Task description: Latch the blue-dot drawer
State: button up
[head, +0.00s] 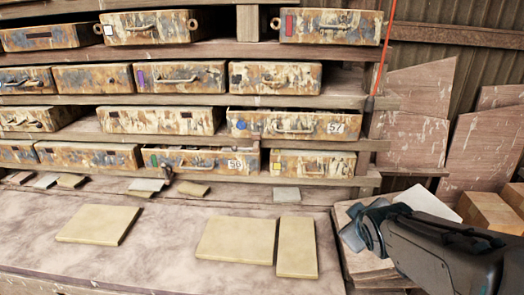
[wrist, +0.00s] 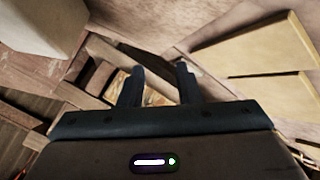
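The blue-dot drawer (head: 265,126) is at the right end of the third row of the rack in the head view. Its front is rusty and paint-worn, with a blue dot at the left, a bar handle in the middle and a white label, apparently 57, at the right. A thin dark gap shows along its top edge, and it seems to stand slightly proud of the shelf. No latch can be made out. My gripper (head: 360,228) is low at the right, well apart from the drawer. In the wrist view its two fingers (wrist: 161,78) are apart with nothing between them.
Other worn drawers fill the rack, including a green-marked one (head: 200,160) below. Tan tiles (head: 236,240) lie on the bench (head: 160,257). A thin red rod (head: 383,45) stands at the rack's right edge. Boards (head: 420,85) lean at the right.

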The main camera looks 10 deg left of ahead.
jog(key=w+a+r+n+t+y, duration=0.1)
jog(key=w+a+n+t+y, duration=0.15)
jog(key=w+a+n, duration=0.2)
jog(key=n+y+b, duration=0.3)
jog(key=n+y, duration=1)
jog(key=n, duration=0.3)
send_near(244, 149)
jog(key=f+p+x, duration=0.1)
jog(key=p+x, duration=0.2)
jog(key=x, duration=0.5)
jog(key=shift+r, duration=0.4)
jog(key=shift+a+t, duration=0.1)
jog(key=shift+t, duration=0.15)
jog(key=shift+c, duration=0.3)
grip_shut()
